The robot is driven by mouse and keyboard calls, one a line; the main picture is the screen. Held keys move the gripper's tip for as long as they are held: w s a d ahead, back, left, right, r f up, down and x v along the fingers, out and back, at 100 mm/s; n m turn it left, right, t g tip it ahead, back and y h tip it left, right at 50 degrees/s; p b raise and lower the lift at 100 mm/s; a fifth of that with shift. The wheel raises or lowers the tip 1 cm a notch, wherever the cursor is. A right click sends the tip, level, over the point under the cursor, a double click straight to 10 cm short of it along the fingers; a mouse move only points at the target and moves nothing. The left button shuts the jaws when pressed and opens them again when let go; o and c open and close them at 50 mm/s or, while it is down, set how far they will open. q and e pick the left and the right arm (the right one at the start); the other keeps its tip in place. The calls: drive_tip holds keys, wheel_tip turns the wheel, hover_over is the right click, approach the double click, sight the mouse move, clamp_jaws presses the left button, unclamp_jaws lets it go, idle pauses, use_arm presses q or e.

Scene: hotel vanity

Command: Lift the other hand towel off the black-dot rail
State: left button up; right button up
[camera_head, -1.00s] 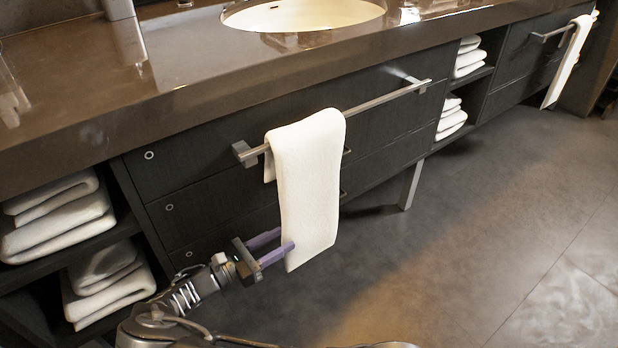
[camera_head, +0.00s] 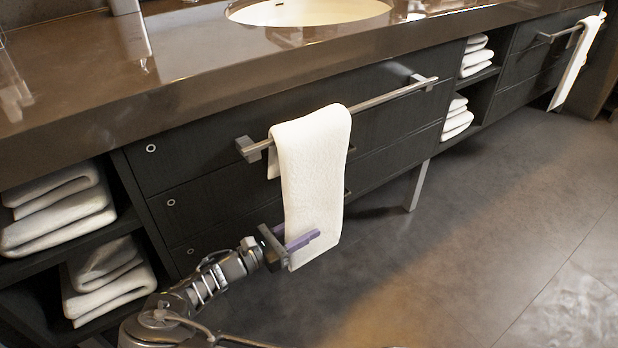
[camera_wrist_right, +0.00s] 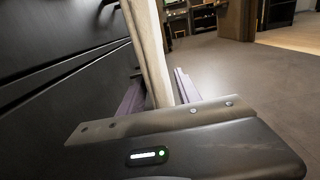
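A white hand towel (camera_head: 312,165) hangs folded over the near metal rail (camera_head: 390,97) on the dark vanity front. My right gripper (camera_head: 302,241) is at the towel's lower end, with one purple finger across its front. The other finger is largely hidden in the head view. In the right wrist view, the fingers (camera_wrist_right: 160,95) stand apart on either side of the towel (camera_wrist_right: 152,50), with narrow gaps beside it. A second white hand towel (camera_head: 577,65) hangs on the far rail (camera_head: 547,38) at the upper right. I cannot make out a black dot on either rail. My left gripper is out of view.
The brown countertop (camera_head: 190,95) with its sink (camera_head: 310,8) overhangs the drawers. Folded towels fill the open shelves at left (camera_head: 55,215) and between the drawer units (camera_head: 458,118). A metal leg (camera_head: 417,186) stands right of the near towel. The floor (camera_head: 480,240) is clear.

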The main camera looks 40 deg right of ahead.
drive_tip(key=shift+d, duration=0.8)
clamp_jaws()
idle(0.5)
